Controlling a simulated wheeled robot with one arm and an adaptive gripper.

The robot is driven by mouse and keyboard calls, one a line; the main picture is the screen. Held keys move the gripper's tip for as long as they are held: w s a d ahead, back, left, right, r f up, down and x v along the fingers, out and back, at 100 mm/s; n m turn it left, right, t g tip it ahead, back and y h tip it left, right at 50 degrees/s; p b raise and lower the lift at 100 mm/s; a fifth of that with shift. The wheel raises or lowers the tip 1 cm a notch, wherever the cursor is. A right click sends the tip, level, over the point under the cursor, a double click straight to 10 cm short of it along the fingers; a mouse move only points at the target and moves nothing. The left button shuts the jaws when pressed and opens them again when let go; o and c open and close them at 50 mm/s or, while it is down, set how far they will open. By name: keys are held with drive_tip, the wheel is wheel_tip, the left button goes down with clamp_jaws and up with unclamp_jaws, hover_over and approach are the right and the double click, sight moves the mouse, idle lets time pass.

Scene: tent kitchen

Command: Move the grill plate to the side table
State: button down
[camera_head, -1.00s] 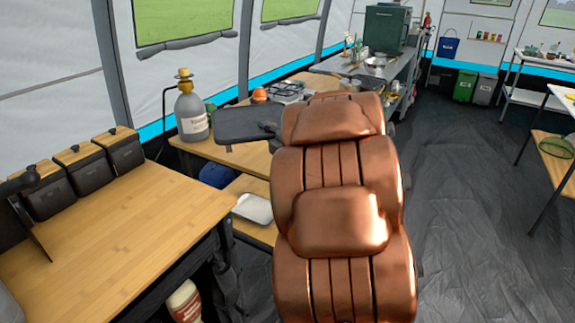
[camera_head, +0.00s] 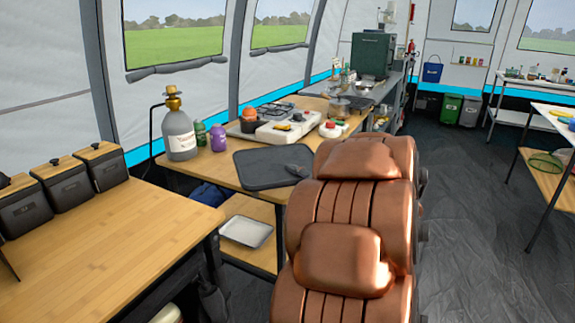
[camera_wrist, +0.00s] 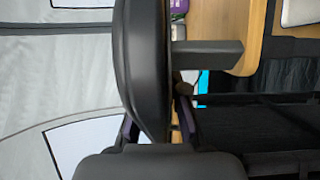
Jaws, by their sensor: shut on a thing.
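The grill plate (camera_head: 262,168) is a dark flat plate with a short handle. In the head view it appears over the wooden table with the cooking gear (camera_head: 225,178), close to its front edge. I cannot tell whether it touches the table. In the wrist view the grill plate (camera_wrist: 143,65) is seen nearly edge-on, with a dark bar sticking out to the right. My gripper (camera_wrist: 165,122) is shut on the plate; in the head view it is mostly hidden behind my copper arm. I cannot tell which table is the side table.
A gas bottle (camera_head: 179,128), a purple jar (camera_head: 218,138) and a white stove (camera_head: 288,128) stand behind the plate. A wooden counter (camera_head: 110,235) with black canisters (camera_head: 65,185) is at left, mostly bare. A white tray (camera_head: 246,232) lies on the lower shelf. Floor at right is clear.

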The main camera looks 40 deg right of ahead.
sight(290, 155)
drive_tip(key=w+d, duration=0.5)
drive_tip(key=w, duration=0.1)
drive_tip(key=w+d+f, duration=0.1)
drive_tip(key=w+d, duration=0.2)
drive_tip(key=w, duration=0.1)
drive_tip(key=shift+d+b, duration=0.3)
drive_tip(key=shift+d, duration=0.05)
drive_tip(key=shift+w+f+b, duration=0.15)
drive_tip(key=shift+f+b, duration=0.15)
drive_tip(key=shift+f, duration=1.5)
drive_tip(key=shift+f, duration=0.2)
drive_tip(key=c, duration=1.2)
unclamp_jaws()
drive_tip(key=shift+r, duration=0.2)
drive_tip(key=s+a, duration=0.1)
drive_tip(key=s, duration=1.1)
drive_tip(key=shift+a+f, duration=0.2)
drive_tip(key=shift+a, duration=0.15)
